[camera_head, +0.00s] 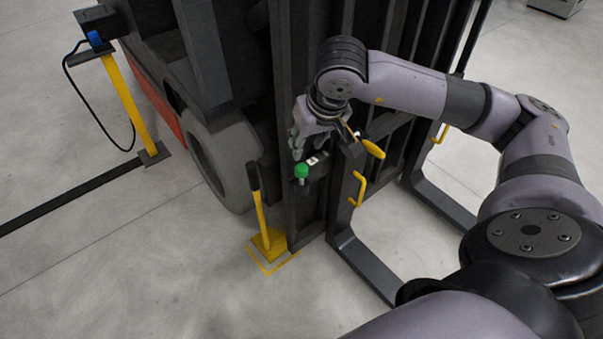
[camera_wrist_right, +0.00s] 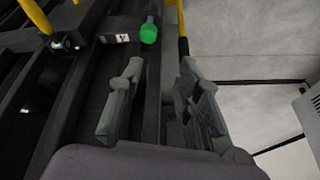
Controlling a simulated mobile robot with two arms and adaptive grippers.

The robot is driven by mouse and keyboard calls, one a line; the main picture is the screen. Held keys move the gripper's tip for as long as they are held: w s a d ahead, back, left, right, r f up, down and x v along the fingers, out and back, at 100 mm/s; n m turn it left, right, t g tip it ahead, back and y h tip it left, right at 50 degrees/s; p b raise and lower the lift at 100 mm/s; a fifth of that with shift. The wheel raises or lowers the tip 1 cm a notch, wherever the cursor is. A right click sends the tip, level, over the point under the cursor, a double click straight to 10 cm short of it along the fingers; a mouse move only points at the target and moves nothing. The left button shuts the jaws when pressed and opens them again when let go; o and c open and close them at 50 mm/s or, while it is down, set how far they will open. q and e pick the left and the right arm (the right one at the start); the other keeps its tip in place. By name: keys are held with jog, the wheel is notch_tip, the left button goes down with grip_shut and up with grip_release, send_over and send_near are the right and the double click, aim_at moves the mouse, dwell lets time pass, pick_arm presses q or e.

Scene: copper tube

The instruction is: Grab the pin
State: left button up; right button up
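The pin, with a bright green knob (camera_head: 302,170), sits on the dark metal mast of a forklift in the head view. The knob also shows at the top of the right wrist view (camera_wrist_right: 149,32), beside a small white label. My right gripper (camera_head: 297,148) is close to the knob, just above it in the head picture. In the right wrist view its two fingers (camera_wrist_right: 162,70) are spread apart with nothing held between them. The knob appears beyond the fingertips. The pin's shaft is hidden. My left gripper is in neither view.
Yellow handles (camera_head: 359,189) stand out from the forks' uprights, right of the knob. A forklift wheel (camera_head: 225,160) is at left. Open grey floor (camera_head: 120,260) lies front left.

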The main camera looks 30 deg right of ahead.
jog(key=d+f, duration=0.1)
jog(key=d, duration=0.1)
jog(key=b, duration=0.2)
send_over(302, 167)
jog(key=s, duration=0.2)
jog(key=shift+h, duration=0.3)
jog(key=f, duration=0.9)
jog(key=shift+s+a+f, duration=0.15)
jog(key=shift+a, duration=0.15)
jog(key=shift+b+x, duration=0.3)
jog(key=shift+x, duration=2.7)
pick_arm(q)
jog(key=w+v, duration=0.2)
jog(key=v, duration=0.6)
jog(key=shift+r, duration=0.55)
pick_arm(e)
jog(key=shift+c, duration=0.2)
grip_shut()
